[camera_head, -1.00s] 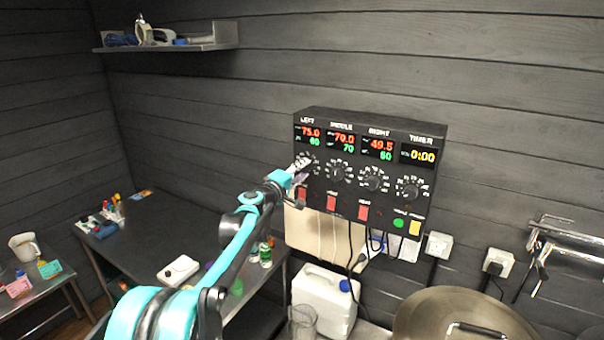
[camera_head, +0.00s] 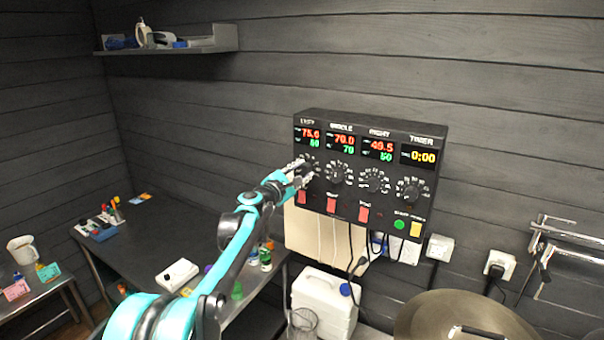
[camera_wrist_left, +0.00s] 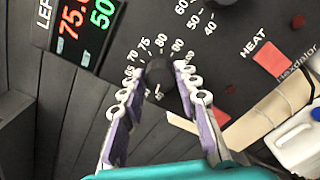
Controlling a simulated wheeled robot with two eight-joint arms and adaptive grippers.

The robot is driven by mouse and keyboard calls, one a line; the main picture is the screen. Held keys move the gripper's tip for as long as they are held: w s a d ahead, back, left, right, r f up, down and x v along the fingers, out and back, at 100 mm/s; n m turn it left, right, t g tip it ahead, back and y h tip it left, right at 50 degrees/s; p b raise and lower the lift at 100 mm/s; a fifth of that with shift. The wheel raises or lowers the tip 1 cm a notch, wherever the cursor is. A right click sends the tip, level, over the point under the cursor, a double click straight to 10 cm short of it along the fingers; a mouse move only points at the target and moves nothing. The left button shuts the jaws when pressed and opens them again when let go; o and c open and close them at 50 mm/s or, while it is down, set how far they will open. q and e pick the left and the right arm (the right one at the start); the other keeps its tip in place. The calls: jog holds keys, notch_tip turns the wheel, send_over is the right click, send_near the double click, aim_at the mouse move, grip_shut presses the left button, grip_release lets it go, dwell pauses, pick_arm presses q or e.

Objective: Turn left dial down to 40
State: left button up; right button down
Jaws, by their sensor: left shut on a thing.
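The black control box (camera_head: 432,160) hangs on the wall with LEFT, MIDDLE, RIGHT and TIMER displays above a row of dials. The left dial (camera_wrist_left: 160,76) is a black knob ringed by white numbers. My left gripper (camera_head: 304,172) is at this dial and largely hides it in the head view. In the left wrist view its two fingers (camera_wrist_left: 160,72) are shut on either side of the knob. My right gripper is not in view.
Red switches (camera_head: 332,205) sit below the dials, with a green button (camera_head: 399,225) to the right. Cables, a white canister (camera_head: 322,300) and a large metal lid (camera_head: 462,312) are below. A dark table (camera_head: 160,240) stands at the left.

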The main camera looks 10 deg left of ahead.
pick_arm(q)
jog(key=shift+n, duration=1.5)
jog(key=shift+f, duration=0.1)
jog(key=o, duration=1.2)
jog(key=shift+a, duration=0.1)
jog(key=shift+c, duration=0.2)
jog(key=shift+s, duration=0.1)
jog(key=v, duration=1.2)
